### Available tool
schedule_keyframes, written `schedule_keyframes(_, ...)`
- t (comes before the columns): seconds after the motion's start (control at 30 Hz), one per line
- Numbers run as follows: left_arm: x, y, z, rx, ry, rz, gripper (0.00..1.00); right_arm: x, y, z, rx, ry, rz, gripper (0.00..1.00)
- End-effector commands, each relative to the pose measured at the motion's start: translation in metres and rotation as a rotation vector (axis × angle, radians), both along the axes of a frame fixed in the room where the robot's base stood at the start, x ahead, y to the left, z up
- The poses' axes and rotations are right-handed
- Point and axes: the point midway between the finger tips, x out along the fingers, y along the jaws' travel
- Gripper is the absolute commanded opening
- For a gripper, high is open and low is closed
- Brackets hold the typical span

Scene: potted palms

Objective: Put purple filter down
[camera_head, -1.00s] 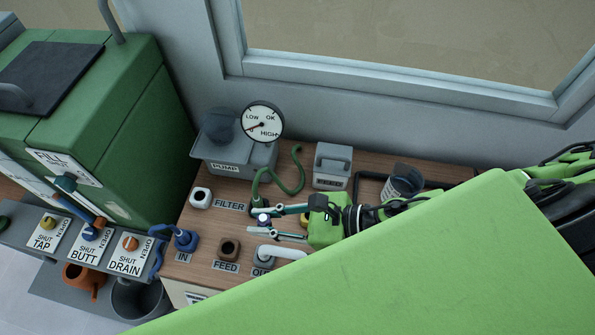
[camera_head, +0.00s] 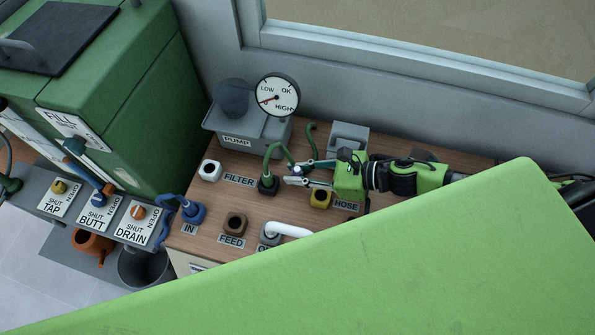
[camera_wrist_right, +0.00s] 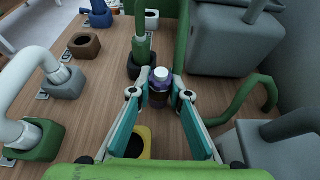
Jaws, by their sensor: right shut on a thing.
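My right gripper (camera_head: 295,172) is over the wooden bench. In the right wrist view its fingertips (camera_wrist_right: 160,96) are shut on the purple filter (camera_wrist_right: 161,80), a small purple piece with a white top. In the head view the filter is tiny between the fingertips. The dark green socket (camera_head: 268,185) with a green hose in it stands just left of the fingers; it also shows beyond them in the right wrist view (camera_wrist_right: 145,66). The yellow socket (camera_head: 320,198) lies close below the gripper. What is under the filter is partly hidden. My left gripper is not in view.
The white socket (camera_head: 210,171) stands left of the FILTER label (camera_head: 239,181). The brown FEED socket (camera_head: 235,224) and blue IN socket (camera_head: 193,211) are further forward. The grey pump (camera_head: 245,133) with its gauge stands behind. Bare wood lies between the sockets.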

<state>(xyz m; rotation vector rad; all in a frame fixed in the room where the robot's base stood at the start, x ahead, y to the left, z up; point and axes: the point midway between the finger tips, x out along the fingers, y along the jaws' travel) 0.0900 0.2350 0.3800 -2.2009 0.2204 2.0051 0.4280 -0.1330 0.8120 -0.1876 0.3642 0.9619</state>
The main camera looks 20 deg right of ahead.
Motion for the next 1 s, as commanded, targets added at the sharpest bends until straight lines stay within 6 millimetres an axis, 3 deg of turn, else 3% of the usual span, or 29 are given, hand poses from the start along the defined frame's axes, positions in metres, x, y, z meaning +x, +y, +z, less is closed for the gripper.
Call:
schedule_keyframes(0.4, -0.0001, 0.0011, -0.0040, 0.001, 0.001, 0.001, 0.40, -0.0002, 0.0002, -0.0082, 0.000, 0.000, 0.000, 0.00)
schedule_keyframes(0.43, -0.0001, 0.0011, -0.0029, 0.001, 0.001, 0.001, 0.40, -0.0001, 0.0001, -0.0070, 0.000, 0.000, 0.000, 0.22)
schedule_keyframes(0.5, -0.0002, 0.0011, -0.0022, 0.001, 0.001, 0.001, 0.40, -0.0002, 0.0001, -0.0064, 0.000, 0.000, 0.000, 0.34)
schedule_keyframes(1.0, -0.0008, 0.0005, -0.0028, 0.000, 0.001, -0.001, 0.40, -0.0047, -0.0074, -0.0028, -0.002, 0.003, -0.003, 0.34)
